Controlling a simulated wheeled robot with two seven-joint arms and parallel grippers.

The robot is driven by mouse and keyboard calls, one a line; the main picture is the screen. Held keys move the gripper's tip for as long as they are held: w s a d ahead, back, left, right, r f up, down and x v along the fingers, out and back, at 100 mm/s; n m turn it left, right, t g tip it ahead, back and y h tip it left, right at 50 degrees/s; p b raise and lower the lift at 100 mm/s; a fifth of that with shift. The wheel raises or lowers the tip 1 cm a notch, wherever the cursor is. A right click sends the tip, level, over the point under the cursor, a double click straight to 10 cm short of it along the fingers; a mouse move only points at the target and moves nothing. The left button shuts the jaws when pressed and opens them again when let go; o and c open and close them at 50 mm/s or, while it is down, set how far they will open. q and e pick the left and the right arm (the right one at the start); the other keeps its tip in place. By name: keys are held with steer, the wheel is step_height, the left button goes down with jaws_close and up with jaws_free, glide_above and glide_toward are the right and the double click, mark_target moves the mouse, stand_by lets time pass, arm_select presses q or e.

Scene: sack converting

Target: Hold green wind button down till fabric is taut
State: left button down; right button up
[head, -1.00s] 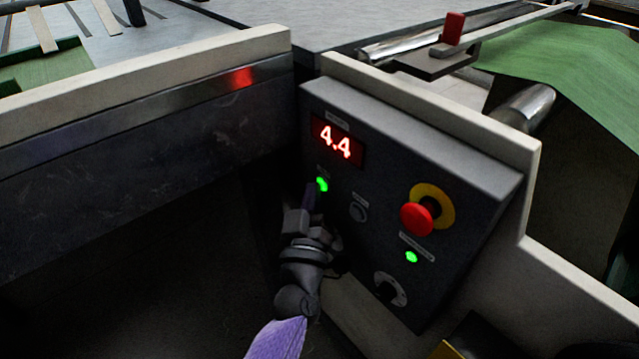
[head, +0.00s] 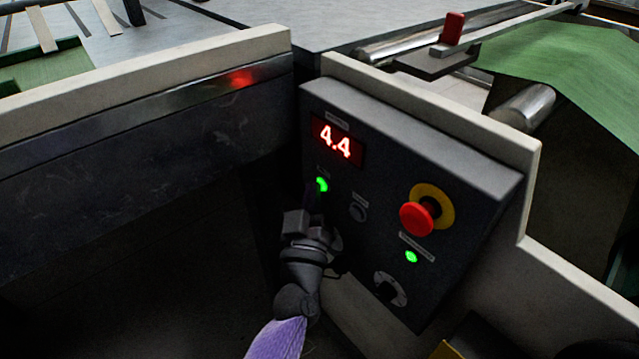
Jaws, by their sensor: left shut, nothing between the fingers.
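The lit green wind button (head: 322,184) is on the upper left of a dark grey control panel (head: 385,165), below a red display (head: 337,142) reading 4.4. My left gripper (head: 315,194) is shut and empty, its tips at the lower left edge of the green button. I cannot tell whether the tips touch or press it. The green fabric (head: 565,65) lies over rollers at the upper right, and its visible part slopes down on the right. My right gripper is not in view.
A red emergency stop (head: 417,219) on a yellow ring, a dark button (head: 358,213), a second green light (head: 411,257) and a rotary knob (head: 390,289) share the panel. A cream-edged frame wall (head: 150,72) stands left of the panel.

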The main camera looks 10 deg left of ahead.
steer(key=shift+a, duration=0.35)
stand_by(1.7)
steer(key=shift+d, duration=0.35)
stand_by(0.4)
arm_select(q)
steer(key=shift+s+a+p, duration=0.25)
steer(key=shift+s+p, duration=0.05)
steer(key=shift+s+a, duration=0.25)
steer(key=shift+s, duration=0.1)
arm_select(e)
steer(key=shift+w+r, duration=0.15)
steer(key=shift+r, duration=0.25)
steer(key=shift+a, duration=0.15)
arm_select(q)
steer(key=s+a+p, duration=0.1)
steer(key=s, duration=0.1)
steer(key=s+a+p, duration=0.1)
steer(key=s+a, duration=0.1)
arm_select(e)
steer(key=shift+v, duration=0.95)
